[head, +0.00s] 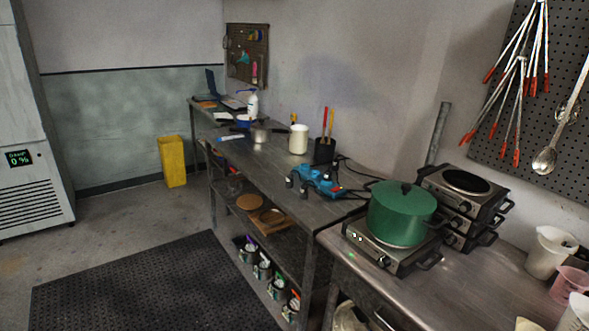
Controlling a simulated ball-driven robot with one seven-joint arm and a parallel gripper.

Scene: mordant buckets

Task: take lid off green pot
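The green pot (398,226) stands on a silver hot plate at the right, on the near metal counter. Its green lid (405,195) sits on top, with a dark knob at the centre. Dark handles show at its sides. My gripper is not in this view.
Stacked burners (463,200) stand just behind and right of the pot. White beakers (550,252) and a pink one stand at the right. Tongs and a ladle (544,160) hang on the pegboard. A blue device (318,183) lies left. A dark mat (135,290) covers open floor.

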